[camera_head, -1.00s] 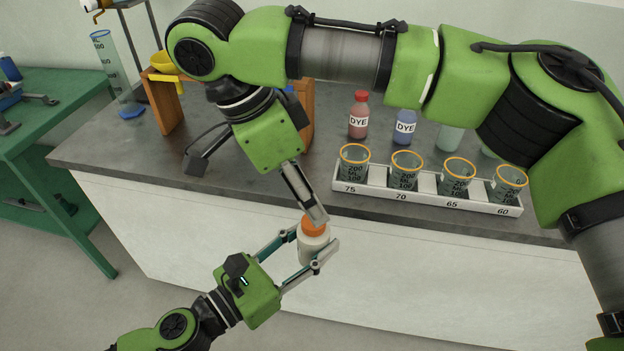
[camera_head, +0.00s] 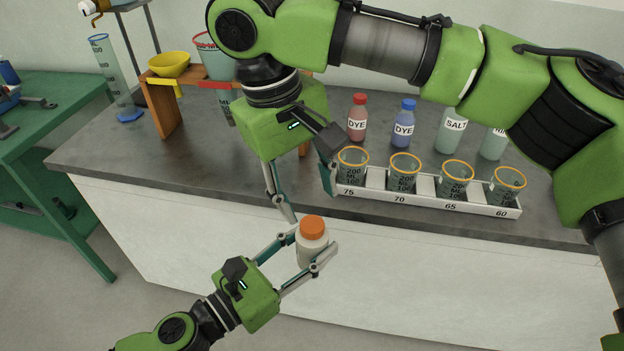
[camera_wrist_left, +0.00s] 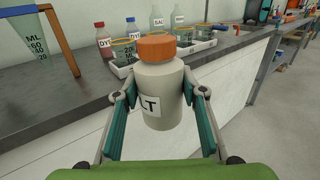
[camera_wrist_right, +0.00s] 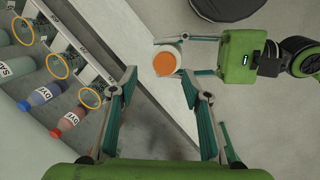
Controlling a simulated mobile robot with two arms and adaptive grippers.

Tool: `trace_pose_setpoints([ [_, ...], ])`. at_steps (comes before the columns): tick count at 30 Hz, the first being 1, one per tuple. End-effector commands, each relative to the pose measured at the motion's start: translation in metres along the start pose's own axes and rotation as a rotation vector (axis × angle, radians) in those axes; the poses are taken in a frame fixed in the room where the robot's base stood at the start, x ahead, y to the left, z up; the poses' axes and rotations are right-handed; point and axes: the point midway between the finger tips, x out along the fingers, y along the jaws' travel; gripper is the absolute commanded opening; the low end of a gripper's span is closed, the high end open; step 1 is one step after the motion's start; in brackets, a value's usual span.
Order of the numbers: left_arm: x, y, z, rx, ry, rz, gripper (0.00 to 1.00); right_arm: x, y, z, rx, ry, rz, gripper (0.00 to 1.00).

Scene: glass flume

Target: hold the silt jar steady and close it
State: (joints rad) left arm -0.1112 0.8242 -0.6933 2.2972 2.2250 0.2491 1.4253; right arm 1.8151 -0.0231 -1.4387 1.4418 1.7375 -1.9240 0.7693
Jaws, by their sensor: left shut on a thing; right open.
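The silt jar (camera_head: 311,252) is a white bottle held upright in front of the counter's front edge. Its orange cap (camera_head: 312,227) sits on top; I cannot tell how tight it is. My left gripper (camera_head: 306,254) is shut around the jar's body, as the left wrist view also shows, with part of its label (camera_wrist_left: 155,107) visible between the fingers. My right gripper (camera_head: 307,197) is open and empty, above the jar. In the right wrist view the cap (camera_wrist_right: 165,64) appears just beyond its open fingertips.
On the counter (camera_head: 230,178), a white rack (camera_head: 430,203) holds several orange-rimmed beakers. Red dye (camera_head: 358,118) and blue dye (camera_head: 404,124) bottles and a salt bottle (camera_head: 452,130) stand behind.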

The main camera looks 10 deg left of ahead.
Motion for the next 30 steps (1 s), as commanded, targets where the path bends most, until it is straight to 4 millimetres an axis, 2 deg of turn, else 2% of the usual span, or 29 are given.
trace_pose_setpoints([
  [30,0.0,0.0,0.001,0.0,-0.001,0.0,0.0,-0.013,0.007,0.004,-1.789,0.181,-0.036,0.44],
])
